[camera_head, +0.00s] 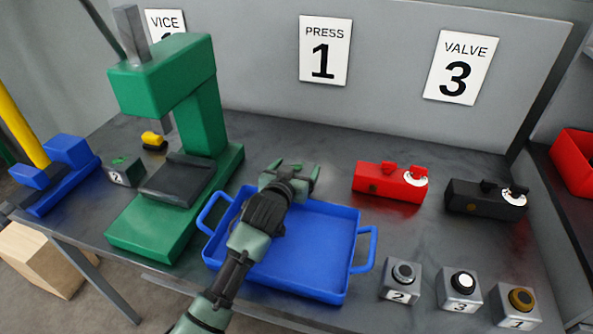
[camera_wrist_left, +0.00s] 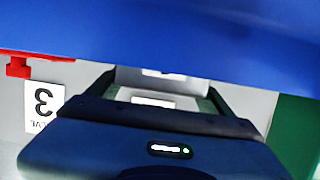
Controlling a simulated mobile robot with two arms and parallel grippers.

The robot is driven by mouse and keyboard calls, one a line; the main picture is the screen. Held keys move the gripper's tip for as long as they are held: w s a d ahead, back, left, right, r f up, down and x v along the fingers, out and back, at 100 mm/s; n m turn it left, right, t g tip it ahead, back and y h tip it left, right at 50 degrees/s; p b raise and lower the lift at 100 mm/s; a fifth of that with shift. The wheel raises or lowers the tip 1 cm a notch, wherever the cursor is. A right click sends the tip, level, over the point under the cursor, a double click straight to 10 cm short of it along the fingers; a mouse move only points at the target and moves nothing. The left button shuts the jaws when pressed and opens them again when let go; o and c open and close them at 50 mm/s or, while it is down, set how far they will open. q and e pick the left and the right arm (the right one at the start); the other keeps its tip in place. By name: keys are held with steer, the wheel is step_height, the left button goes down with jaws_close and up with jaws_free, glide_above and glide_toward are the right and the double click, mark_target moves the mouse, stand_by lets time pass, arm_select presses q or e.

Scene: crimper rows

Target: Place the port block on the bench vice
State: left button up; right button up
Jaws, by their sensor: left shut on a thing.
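The bench vice (camera_head: 38,200) is the blue two-jawed device at the far left of the bench. My left gripper (camera_head: 293,170) is over the back edge of the blue tray, right of the green press. It is shut on a pale block, which I take to be the port block; in the left wrist view this pale block (camera_wrist_left: 155,80) shows between the fingers. Its details are unclear, and the gripper hides much of it in the head view. The vice is well left of the gripper, beyond the press. My right gripper is not in view.
The tall green press (camera_head: 210,110) stands between gripper and vice. A dark block (camera_head: 126,174) marked 2 sits beside the vice. The blue tray (camera_head: 310,290) is under my arm. Red (camera_head: 375,180) and black (camera_head: 475,200) valves and several numbered buttons (camera_head: 400,280) are at right.

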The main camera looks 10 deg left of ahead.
arm_select(q)
steer(key=shift+f, duration=0.15)
steer(key=o, duration=1.6)
steer(key=shift+f, duration=0.4)
steer(key=o, duration=0.4)
steer(key=shift+s+r, duration=0.1)
steer(key=shift+r, duration=0.1)
